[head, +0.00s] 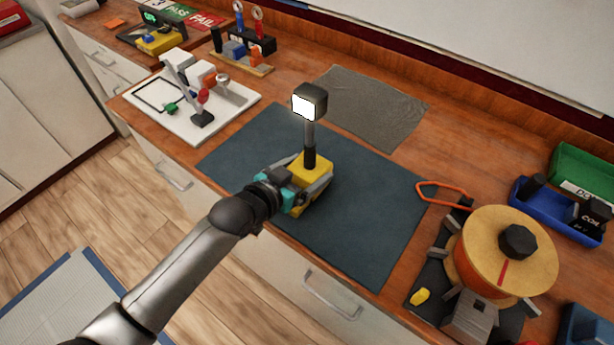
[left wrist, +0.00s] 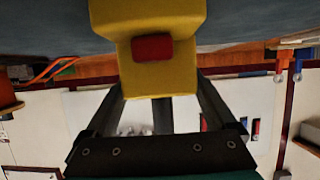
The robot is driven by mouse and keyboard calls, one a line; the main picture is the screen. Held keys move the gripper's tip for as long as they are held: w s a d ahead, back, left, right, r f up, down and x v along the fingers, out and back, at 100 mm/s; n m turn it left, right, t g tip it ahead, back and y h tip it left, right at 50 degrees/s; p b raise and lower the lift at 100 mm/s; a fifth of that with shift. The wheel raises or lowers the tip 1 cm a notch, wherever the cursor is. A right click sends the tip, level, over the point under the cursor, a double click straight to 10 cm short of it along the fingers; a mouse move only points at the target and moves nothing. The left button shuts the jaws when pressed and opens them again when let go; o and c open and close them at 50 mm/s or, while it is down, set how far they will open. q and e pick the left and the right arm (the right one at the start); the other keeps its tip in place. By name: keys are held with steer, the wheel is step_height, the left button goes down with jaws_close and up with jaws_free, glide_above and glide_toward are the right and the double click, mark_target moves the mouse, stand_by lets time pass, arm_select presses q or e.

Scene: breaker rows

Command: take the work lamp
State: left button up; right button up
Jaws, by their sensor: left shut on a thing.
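The work lamp (head: 311,168) has a yellow base, a dark upright stem and a black head with a lit white face. It stands upright on or just over the dark blue-grey mat (head: 369,226); I cannot tell whether its base touches. My left gripper (head: 308,188) is shut on its yellow base from the front left. In the left wrist view the yellow base (left wrist: 160,70), with a red patch, sits between the fingers. My right gripper is not in view.
A white board with small fixtures (head: 235,108) is at the left. A large round wooden-topped device (head: 490,240) stands at the right, near an orange loop (head: 440,190). Green (head: 575,165) and blue (head: 530,205) bins are at the far right. A grey sheet (head: 375,105) lies behind the mat.

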arm_select(q)
jaws_close()
steer(key=shift+r, duration=0.1)
steer(key=shift+r, duration=0.1)
